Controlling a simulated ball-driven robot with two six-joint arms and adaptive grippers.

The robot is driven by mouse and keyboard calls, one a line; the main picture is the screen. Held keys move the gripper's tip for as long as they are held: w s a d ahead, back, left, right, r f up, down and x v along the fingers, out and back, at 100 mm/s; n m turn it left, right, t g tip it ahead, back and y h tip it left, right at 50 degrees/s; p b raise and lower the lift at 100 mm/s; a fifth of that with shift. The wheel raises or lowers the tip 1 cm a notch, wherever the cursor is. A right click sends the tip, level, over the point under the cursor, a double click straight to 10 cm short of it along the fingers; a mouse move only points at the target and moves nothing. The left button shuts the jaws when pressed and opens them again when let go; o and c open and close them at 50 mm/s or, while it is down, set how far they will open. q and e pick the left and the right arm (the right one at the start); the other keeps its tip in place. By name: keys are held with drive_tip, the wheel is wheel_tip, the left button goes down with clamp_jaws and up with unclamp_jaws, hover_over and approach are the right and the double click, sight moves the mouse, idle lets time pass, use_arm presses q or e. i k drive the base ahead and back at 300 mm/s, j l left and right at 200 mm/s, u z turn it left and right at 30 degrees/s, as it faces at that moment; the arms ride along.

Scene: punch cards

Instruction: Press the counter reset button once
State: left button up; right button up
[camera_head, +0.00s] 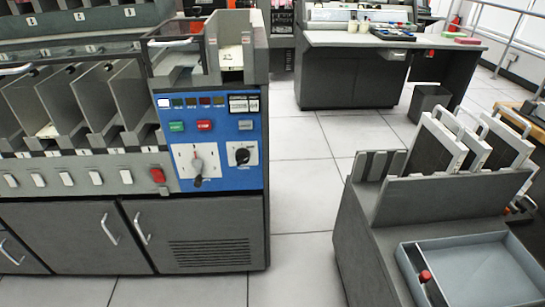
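The blue control panel (222,183) is on the front of a grey card machine at the left of the head view. A small pale grey button (245,125) sits at the panel's upper right, just below a counter display (243,103); its label is too small to read. A green button (176,127) and a red button (204,125) are in the same row to its left. Neither of my grippers shows, and nothing is touching the panel.
A selector lever (198,170) and a round black knob (242,155) are lower on the panel. Card pockets (50,105) line the machine's left. A grey unit with a tray (480,275) stands front right. Tiled floor (302,190) is clear between them.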

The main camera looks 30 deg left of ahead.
sight(244, 124)
drive_tip(key=u, duration=1.25)
